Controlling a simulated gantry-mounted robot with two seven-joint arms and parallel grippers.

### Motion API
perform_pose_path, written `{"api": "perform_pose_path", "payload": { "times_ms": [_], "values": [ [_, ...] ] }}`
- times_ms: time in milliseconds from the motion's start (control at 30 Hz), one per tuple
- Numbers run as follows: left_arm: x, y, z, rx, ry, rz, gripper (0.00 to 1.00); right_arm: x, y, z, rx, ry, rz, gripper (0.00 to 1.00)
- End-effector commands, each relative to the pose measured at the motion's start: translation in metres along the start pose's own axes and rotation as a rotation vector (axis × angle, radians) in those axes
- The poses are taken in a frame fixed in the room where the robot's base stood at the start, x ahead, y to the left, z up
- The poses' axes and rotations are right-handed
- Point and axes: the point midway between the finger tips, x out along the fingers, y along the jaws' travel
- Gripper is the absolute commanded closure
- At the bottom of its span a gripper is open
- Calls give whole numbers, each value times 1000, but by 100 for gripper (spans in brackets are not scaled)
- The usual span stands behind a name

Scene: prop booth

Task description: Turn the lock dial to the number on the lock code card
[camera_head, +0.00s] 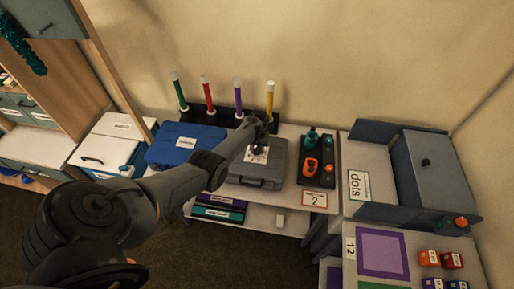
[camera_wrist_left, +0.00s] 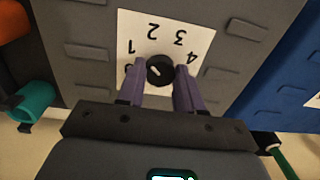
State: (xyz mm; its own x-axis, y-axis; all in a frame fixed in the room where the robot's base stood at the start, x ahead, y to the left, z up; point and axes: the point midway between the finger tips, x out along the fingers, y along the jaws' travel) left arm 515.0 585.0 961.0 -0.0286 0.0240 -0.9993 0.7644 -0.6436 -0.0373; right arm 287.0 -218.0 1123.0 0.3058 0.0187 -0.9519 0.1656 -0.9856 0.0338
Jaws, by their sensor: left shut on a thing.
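The lock dial (camera_wrist_left: 160,70) is a small black knob with a white mark, centred on a white number plate (camera_wrist_left: 205,38) on a grey case (camera_wrist_left: 85,20). The numbers 1, 2, 3 and 4 show around it; another at the left is partly hidden by a finger. The white mark points up and left in the wrist view. My left gripper (camera_wrist_left: 160,92) is shut on the dial, one purple finger on each side. In the head view my left gripper (camera_head: 258,138) is over the grey case (camera_head: 262,172). The code card (camera_head: 315,201) lies right of it; its digit looks like 7, but is small. My right gripper is not in view.
A blue case (camera_head: 180,145) stands left of the grey case. Coloured tubes (camera_head: 239,98) stand in a rack behind. A dark tray (camera_head: 319,175) with orange and teal items is at the right, beside a grey box (camera_head: 430,165).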

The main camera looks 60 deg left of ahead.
Motion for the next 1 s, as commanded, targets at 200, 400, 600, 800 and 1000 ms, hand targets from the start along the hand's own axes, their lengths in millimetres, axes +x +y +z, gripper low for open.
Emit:
{"api": "perform_pose_path", "payload": {
  "times_ms": [200, 400, 600, 800, 1000],
  "values": [
    [0, -1, 1, 194, 6, -2, 95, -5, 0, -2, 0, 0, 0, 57],
    [1, -1, 1, 338, 12, -1, 95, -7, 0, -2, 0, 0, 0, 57],
    [1, -1, 1, 434, 16, -2, 95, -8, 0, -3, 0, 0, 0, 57],
    [1, -1, 1, 482, 18, -1, 95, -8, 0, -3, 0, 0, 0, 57],
    [1, -1, 1, 496, 19, -1, 95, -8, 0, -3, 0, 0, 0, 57]
  ]
}}
